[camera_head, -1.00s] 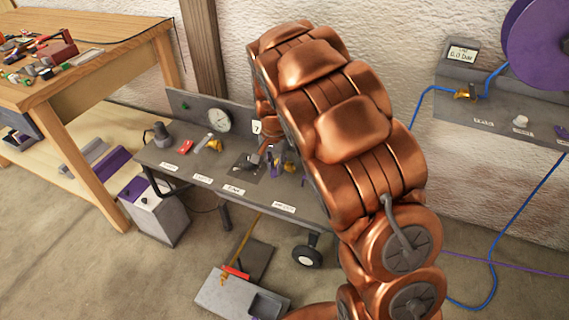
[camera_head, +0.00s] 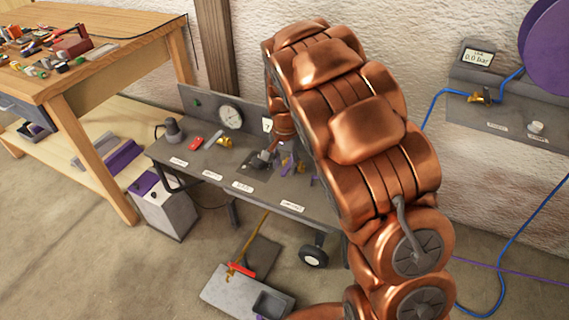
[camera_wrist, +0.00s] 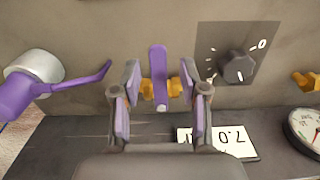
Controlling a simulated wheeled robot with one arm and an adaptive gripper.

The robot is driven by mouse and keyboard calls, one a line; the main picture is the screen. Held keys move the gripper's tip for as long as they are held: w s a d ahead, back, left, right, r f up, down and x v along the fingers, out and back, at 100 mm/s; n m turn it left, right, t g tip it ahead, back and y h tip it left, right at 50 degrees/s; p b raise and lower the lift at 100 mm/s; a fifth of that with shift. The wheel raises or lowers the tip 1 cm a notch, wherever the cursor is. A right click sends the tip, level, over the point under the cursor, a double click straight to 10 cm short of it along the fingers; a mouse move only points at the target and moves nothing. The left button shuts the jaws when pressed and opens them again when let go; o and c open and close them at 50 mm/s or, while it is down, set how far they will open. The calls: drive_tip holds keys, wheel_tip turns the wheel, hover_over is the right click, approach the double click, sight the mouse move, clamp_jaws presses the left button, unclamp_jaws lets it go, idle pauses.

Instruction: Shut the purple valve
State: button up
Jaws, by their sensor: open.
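The purple valve lever (camera_wrist: 158,65) stands in the middle of the wrist view. It runs up and down in the picture, across a brass body (camera_wrist: 173,87) that shows on both sides of it. My gripper (camera_wrist: 160,80) is open, with one purple-padded finger on each side of the lever. Gaps show between the lever and both fingers. In the head view my gripper (camera_head: 287,160) is low over the right part of the grey cart top, and my arm partly hides that area; the valve is too small there to make out clearly.
A second purple lever (camera_wrist: 80,80) on a grey cylinder is at left in the wrist view. A black knob (camera_wrist: 238,68), a card (camera_wrist: 218,142) and a gauge (camera_wrist: 305,128) are at right. The grey cart (camera_head: 225,165) stands beside a wooden bench (camera_head: 110,75).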

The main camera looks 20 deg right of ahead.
sight(285, 169)
wheel_tip(285, 169, up, 12)
idle(0.5)
drive_tip(key=shift+f, duration=0.1)
drive_tip(key=s+f+n+g, duration=0.25)
drive_tip(key=s+n, duration=0.55)
drive_tip(key=s, duration=2.9)
drive_tip(key=s+p+v, duration=0.2)
drive_tip(key=p+v, duration=0.6)
drive_tip(key=v, duration=0.1)
drive_tip(key=s+r+p+v, duration=0.1)
drive_tip(key=s+p+v, duration=0.1)
drive_tip(key=p+v, duration=0.6)
drive_tip(key=shift+w+d+r+t+p, duration=0.2)
drive_tip(key=shift+w+r+t+p, duration=0.1)
drive_tip(key=shift+w+r+t, duration=0.05)
